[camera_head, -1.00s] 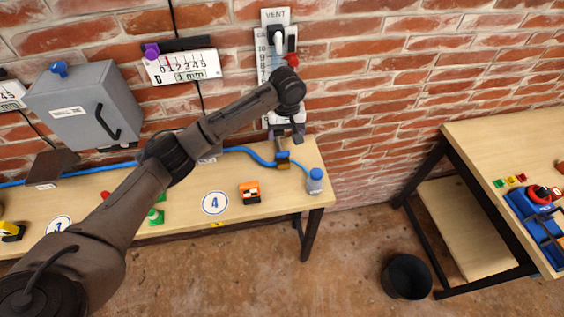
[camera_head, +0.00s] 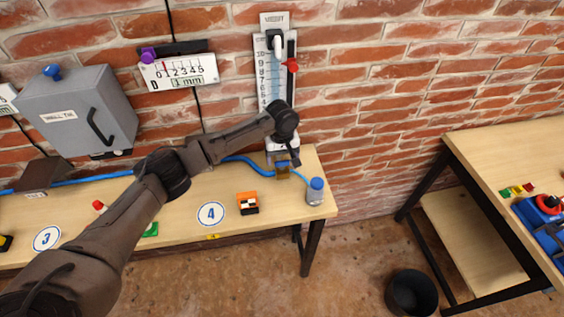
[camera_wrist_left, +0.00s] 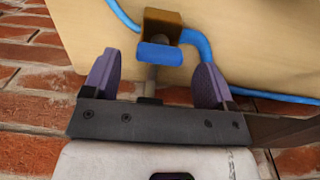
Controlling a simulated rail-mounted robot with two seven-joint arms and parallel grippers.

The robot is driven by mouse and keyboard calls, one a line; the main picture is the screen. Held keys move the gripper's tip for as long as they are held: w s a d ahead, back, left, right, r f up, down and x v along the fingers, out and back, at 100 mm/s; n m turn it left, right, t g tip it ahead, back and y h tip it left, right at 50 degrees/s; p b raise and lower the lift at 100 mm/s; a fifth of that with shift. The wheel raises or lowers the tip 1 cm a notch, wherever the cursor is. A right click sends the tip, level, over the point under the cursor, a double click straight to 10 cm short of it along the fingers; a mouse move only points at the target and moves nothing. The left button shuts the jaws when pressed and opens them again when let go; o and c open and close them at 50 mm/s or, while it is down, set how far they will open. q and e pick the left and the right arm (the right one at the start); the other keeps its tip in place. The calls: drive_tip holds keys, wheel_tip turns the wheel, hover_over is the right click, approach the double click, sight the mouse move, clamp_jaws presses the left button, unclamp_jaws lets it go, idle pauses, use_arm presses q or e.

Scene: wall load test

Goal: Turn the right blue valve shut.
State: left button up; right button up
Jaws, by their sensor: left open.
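The right blue valve shows in the wrist view as a brass block with a blue handle (camera_wrist_left: 160,54) on the blue hose. In the head view its brass body (camera_head: 283,172) sits near the right end of the left bench, partly hidden by my gripper. My left gripper (camera_head: 288,157) is just above and behind it. In the wrist view its two purple fingers (camera_wrist_left: 156,78) are spread apart, one on each side of the valve's stem, with the blue handle between and slightly beyond them. I cannot tell any contact. My right gripper is out of view.
A blue-capped bottle (camera_head: 315,192) stands right of the valve. A vertical gauge (camera_head: 262,75) hangs on the brick wall behind. A grey box (camera_head: 78,110) is mounted at left.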

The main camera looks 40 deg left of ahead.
sight(282, 165)
use_arm(q)
drive_tip(key=shift+f, duration=1.1)
drive_tip(key=shift+c, duration=0.4)
